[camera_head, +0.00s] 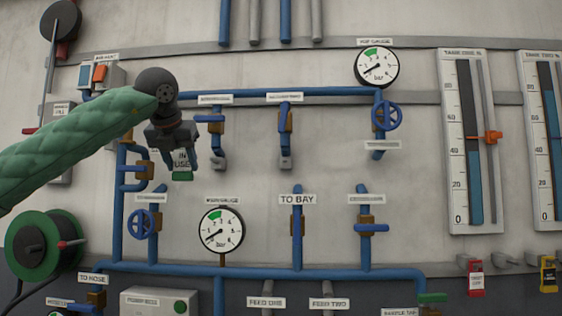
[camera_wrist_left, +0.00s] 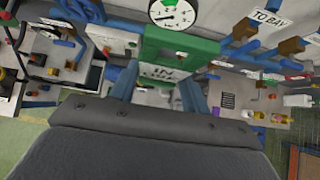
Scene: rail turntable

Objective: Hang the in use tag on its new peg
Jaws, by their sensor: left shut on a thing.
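The in use tag (camera_head: 182,175) is green with a white panel lettered "IN USE". It hangs from my left gripper (camera_head: 180,160), in front of the pipe wall, left of centre in the head view. My left gripper is shut on the tag. In the left wrist view the tag (camera_wrist_left: 178,47) shows between the fingers, its lettering partly cut off by the gripper body. A red tag (camera_head: 476,281) and a yellow tag (camera_head: 548,275) hang at the lower right in the head view. I cannot tell which peg is the new one.
Blue pipes with valve handles cover the wall, with a "TO BAY" label (camera_head: 297,199) near the centre. A pressure gauge (camera_head: 222,232) sits below right of the tag. A green hose reel (camera_head: 42,246) stands at lower left. Tank gauges (camera_head: 470,140) stand at right.

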